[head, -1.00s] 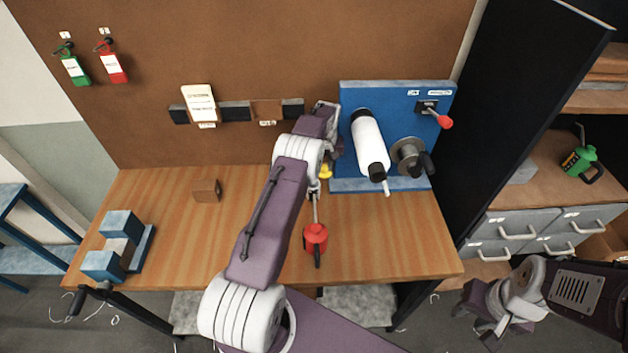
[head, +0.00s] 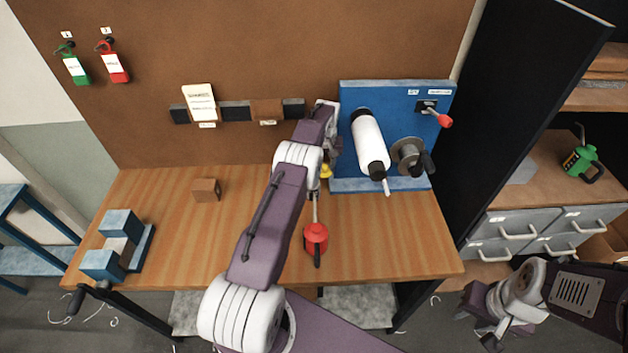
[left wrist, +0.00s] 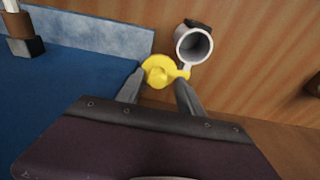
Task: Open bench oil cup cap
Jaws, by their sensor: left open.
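The yellow cap (left wrist: 159,71) has a small tab on its side and lies beside the blue panel's base in the left wrist view. It shows as a small yellow spot in the head view (head: 326,171), partly behind my left arm. A grey open-topped cylinder (left wrist: 194,44) stands close to the tab; I cannot tell whether the two are joined. My left gripper (left wrist: 160,92) is open, with one finger on each side of the cap. Whether the fingers touch it is unclear. My right gripper (head: 487,328) is low at the right, away from the bench, its fingers unclear.
A red oil can (head: 316,240) stands on the wooden bench (head: 390,245) in front of the cap. The blue panel (head: 395,100) carries a white roller (head: 369,143) and cranks. A brown block (head: 206,190) and a blue vise (head: 118,247) are at the left.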

